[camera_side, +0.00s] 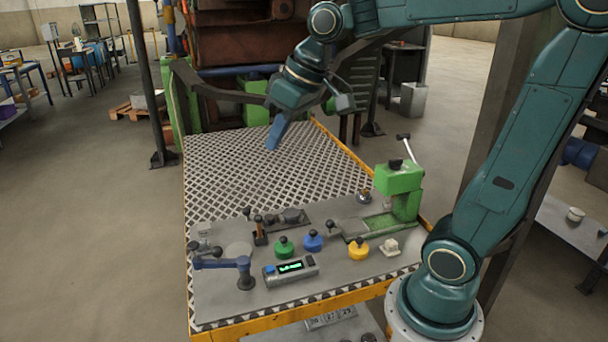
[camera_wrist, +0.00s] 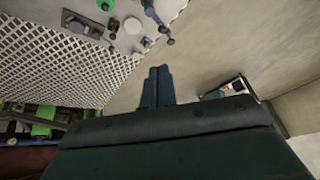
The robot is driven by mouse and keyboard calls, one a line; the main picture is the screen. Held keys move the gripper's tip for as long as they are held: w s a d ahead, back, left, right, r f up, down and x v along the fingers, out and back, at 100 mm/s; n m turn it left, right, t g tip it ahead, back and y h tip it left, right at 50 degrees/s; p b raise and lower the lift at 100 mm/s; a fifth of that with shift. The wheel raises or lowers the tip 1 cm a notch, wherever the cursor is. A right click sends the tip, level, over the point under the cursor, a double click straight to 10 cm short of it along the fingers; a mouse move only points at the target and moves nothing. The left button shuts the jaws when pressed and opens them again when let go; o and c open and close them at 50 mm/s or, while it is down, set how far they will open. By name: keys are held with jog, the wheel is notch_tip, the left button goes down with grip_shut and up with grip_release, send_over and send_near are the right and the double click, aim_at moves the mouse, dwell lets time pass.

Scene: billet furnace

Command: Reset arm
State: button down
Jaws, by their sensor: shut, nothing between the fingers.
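My gripper (camera_side: 272,147) shows in the side view above the far part of the patterned metal table (camera_side: 230,165). Its blue fingers point down and are closed together with nothing between them. The gap between the fingertips and the table is hard to judge. In the wrist view, the closed fingers (camera_wrist: 157,72) stand in the middle, with grey floor beyond the table edge behind them. My arm arches from its base at the right over to the table's far side.
On the table's near part stand a green press (camera_side: 399,180), green (camera_side: 284,248), blue (camera_side: 312,241) and yellow (camera_side: 358,249) knobbed weights, a display box (camera_side: 290,269) and a blue lever arm (camera_side: 222,263). Rusty machinery (camera_side: 240,35) stands behind. Open floor (camera_side: 90,200) lies left.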

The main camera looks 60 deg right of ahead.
jog(key=s+a+f+h, duration=0.1)
jog(key=s+f, duration=0.3)
jog(key=s, duration=1)
jog(key=shift+s+a+m+t, duration=0.2)
jog(key=shift+m+t, duration=0.2)
